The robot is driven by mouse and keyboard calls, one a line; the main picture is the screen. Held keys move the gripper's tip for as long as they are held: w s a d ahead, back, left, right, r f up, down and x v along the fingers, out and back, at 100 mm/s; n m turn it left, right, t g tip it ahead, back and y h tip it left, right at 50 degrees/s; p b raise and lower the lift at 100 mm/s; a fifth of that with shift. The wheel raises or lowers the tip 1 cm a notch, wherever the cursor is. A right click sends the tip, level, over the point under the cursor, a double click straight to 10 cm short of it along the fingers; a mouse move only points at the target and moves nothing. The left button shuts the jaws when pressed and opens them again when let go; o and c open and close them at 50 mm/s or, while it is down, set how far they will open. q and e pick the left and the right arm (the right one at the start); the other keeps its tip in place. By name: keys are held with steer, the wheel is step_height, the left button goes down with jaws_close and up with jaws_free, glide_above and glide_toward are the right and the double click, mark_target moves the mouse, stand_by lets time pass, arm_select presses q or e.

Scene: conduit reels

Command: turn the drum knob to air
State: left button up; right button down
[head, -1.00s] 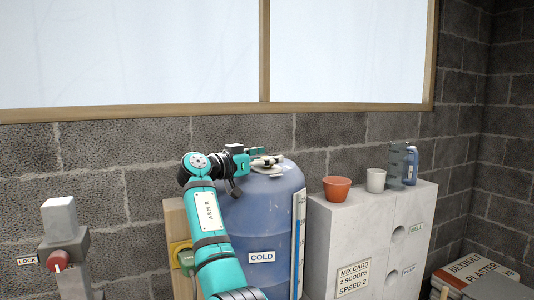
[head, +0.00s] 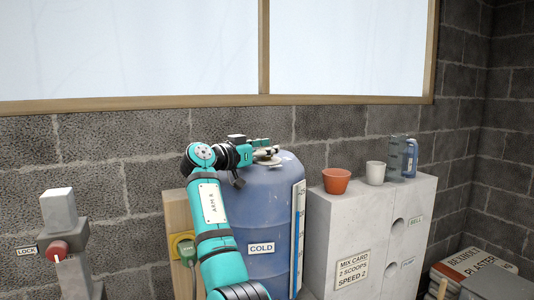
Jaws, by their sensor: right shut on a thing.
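The blue drum (head: 262,215) with a COLD label stands against the block wall in the middle of the head view. A pale fitting, apparently the drum knob (head: 268,161), sits on its top. My right gripper (head: 266,152) reaches in from the left over the drum top and is shut on this knob. The fingers cover much of the knob, so its pointer and any air mark cannot be read. My left gripper is not in view.
A concrete block stand (head: 330,235) right of the drum holds an orange pot (head: 336,181), a white cup (head: 375,173) and a blue jug (head: 410,160). A post with a red knob (head: 57,250) stands at left. Plaster bags (head: 475,268) lie at lower right.

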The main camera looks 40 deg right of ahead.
steer(key=n+t+b, duration=0.1)
steer(key=t+b, duration=0.1)
steer(key=f+n+t+b, duration=0.1)
steer(key=t, duration=0.1)
steer(key=shift+n+y+b, duration=0.3)
steer(key=shift+b, duration=0.05)
steer(key=shift+w+r+n+t+y, duration=0.2)
steer(key=shift+n+t+y, duration=0.3)
steer(key=shift+t, duration=0.6)
steer(key=c, duration=1.3)
jaws_free()
steer(key=shift+a, duration=0.1)
steer(key=o, duration=0.4)
steer(key=shift+s+a+r, duration=0.15)
steer(key=shift+a+r, duration=0.1)
steer(key=shift+o, duration=0.2)
steer(key=shift+d, duration=0.1)
